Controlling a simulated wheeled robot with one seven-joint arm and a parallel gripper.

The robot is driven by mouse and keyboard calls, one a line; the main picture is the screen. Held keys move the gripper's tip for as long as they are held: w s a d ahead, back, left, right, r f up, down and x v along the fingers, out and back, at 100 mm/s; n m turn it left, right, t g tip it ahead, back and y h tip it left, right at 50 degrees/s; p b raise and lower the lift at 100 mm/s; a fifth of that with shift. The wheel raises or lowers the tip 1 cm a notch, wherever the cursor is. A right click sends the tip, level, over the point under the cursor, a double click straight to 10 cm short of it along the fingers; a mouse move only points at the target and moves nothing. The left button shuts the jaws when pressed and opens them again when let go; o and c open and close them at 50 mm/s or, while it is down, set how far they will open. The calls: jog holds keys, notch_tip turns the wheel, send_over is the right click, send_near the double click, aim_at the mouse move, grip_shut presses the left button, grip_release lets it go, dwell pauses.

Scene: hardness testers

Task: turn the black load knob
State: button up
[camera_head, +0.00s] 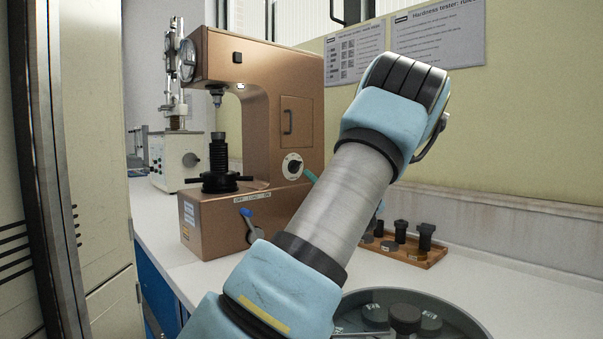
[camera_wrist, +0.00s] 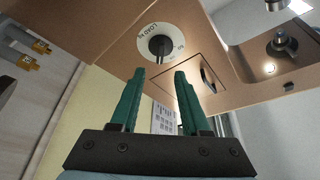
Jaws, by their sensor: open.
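The black load knob (camera_head: 295,168) sits on a white round dial on the copper-brown hardness tester (camera_head: 226,212), at the lower right of its front. In the wrist view the knob (camera_wrist: 160,46) shows at the centre of its dial, lettered "LOAD". My gripper (camera_wrist: 159,73) is open, its two green fingers apart. In the picture the knob lies just beyond and between the fingertips, and nothing is held. I cannot tell the exact gap to it. In the head view my arm hides most of the gripper; a teal fingertip shows right of the dial.
A wooden tray (camera_head: 432,262) with dark parts and a round grey tray (camera_head: 470,325) stand to the right. A second, pale tester (camera_head: 175,160) stands behind at left.

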aim_at(299, 167)
jog(key=x, duration=0.8)
jog(key=shift+w+a+p, duration=0.2)
jog(key=shift+w+p, duration=0.1)
jog(key=shift+p, duration=0.05)
jog(key=shift+c, duration=0.3)
grip_shut()
